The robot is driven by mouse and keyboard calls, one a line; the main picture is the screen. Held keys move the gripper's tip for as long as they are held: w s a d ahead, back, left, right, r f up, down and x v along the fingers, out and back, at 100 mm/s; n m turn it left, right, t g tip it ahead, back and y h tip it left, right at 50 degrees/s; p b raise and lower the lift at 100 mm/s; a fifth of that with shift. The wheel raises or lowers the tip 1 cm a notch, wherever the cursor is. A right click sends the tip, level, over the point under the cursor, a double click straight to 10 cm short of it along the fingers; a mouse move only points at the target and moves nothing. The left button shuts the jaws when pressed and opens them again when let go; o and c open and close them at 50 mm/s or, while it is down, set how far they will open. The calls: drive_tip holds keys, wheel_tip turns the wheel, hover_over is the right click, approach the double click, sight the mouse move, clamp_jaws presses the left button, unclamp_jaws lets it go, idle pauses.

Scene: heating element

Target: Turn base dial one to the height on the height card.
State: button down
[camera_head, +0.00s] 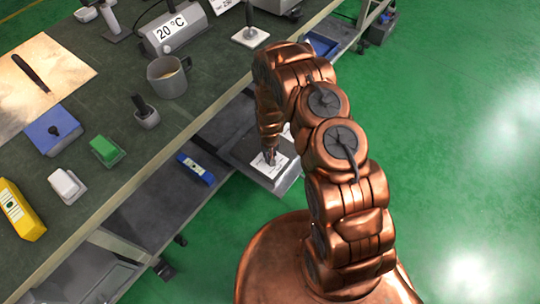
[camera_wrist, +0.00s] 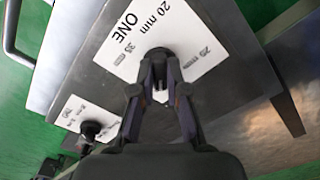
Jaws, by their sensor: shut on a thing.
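Base dial one is a black knob (camera_wrist: 159,53) on a white card (camera_wrist: 178,22) marked ONE, with 20 mm printed at one edge. Other mm marks on the card are small and hard to read. My gripper (camera_wrist: 160,82) is shut on the knob, one finger on each side, hiding part of it and where it points. In the head view my gripper (camera_head: 270,152) reaches down to the same card (camera_head: 266,168) on a low grey base beside the bench. I cannot make out a height card for certain.
A second black knob (camera_wrist: 91,128) on its own card is nearby in the wrist view. On the bench are a 20 °C unit (camera_head: 172,30), a metal mug (camera_head: 168,78), a green block (camera_head: 106,150) and a yellow tool (camera_head: 20,208). Green floor is clear at right.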

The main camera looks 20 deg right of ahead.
drive_tip(key=shift+s+d+f, duration=0.1)
drive_tip(key=shift+s+f, duration=0.05)
drive_tip(key=shift+f, duration=0.3)
drive_tip(key=c, duration=1.5)
unclamp_jaws()
drive_tip(key=shift+c, duration=0.2)
drive_tip(key=o, duration=0.3)
drive_tip(key=shift+f, duration=0.2)
drive_tip(key=shift+o, duration=0.4)
drive_tip(key=shift+r, duration=0.25)
drive_tip(key=shift+w+r, duration=0.2)
drive_tip(key=shift+r, duration=0.3)
wheel_tip(320, 180, up, 11)
drive_tip(key=shift+r, duration=0.15)
